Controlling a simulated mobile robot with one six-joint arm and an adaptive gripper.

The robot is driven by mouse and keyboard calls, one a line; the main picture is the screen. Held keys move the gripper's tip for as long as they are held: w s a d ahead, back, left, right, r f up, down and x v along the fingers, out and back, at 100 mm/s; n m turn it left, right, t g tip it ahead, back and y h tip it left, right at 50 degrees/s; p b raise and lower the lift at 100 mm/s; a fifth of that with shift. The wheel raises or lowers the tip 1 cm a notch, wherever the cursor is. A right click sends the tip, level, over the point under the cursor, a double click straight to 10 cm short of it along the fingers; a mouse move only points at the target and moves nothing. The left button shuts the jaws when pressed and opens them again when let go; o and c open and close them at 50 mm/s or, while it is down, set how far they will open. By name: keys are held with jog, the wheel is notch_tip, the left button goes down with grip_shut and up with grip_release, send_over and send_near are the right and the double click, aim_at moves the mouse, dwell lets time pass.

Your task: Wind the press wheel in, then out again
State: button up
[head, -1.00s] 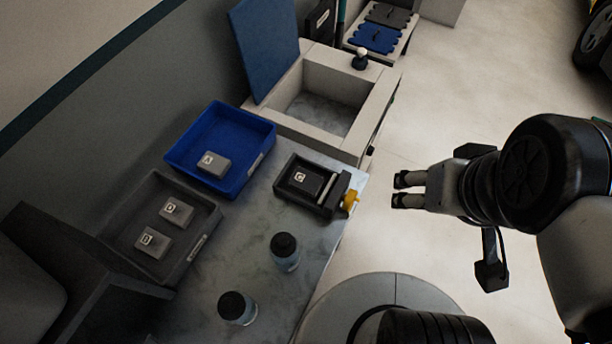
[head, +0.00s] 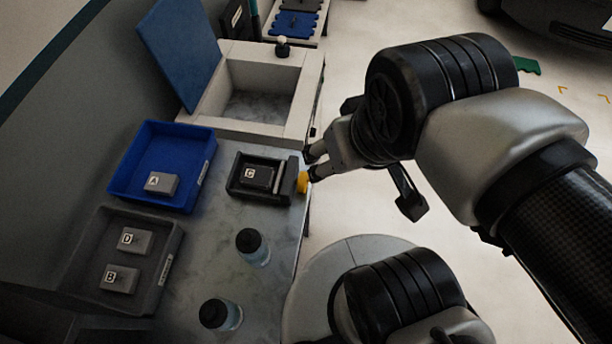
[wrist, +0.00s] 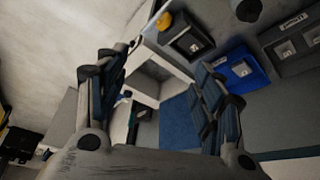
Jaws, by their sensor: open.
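The press is a small dark frame (head: 240,187) on the counter, with a block marked C (head: 257,176) and a light bar inside it. Its yellow wheel (head: 302,182) sticks out on the right side, at the counter edge. My gripper (head: 312,164) is open and beside the wheel, with its fingertips close to it; I cannot tell whether they touch. In the wrist view the yellow wheel (wrist: 164,20) shows near the top, beyond and between the spread fingers (wrist: 155,85), and the press (wrist: 192,40) is just to its right.
A blue tray (head: 150,137) holds block A, and a dark tray (head: 88,236) holds blocks D and B. An open box with a raised blue lid (head: 183,50) stands behind the press.

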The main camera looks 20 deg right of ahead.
aim_at(305, 183)
jog(key=shift+o, duration=0.6)
jog(key=shift+o, duration=0.6)
jog(key=shift+f, duration=0.15)
jog(key=w+d+f+m+t+y+b, duration=0.15)
jog(key=d+f+m+y, duration=0.3)
jog(key=f+m, duration=0.45)
jog(key=w+d+f+m+t+y, duration=0.1)
jog(key=w+d+f+m+y, duration=0.15)
jog(key=d+f+m, duration=0.6)
jog(key=w+d+f+m+t+y+b, duration=0.15)
jog(key=f+m+y, duration=0.35)
jog(key=f, duration=0.8)
jog(key=shift+m+g+h, duration=0.3)
jog(key=shift+m+h, duration=0.05)
jog(key=shift+h, duration=0.15)
jog(key=b+x, duration=0.2)
jog(key=x, duration=0.7)
jog(key=b+x, duration=0.1)
jog(key=x, duration=0.8)
jog(key=shift+s+a+r+b, duration=0.2)
jog(key=shift+a+b, duration=0.1)
jog(key=shift+b, duration=0.1)
jog(key=shift+c, duration=0.2)
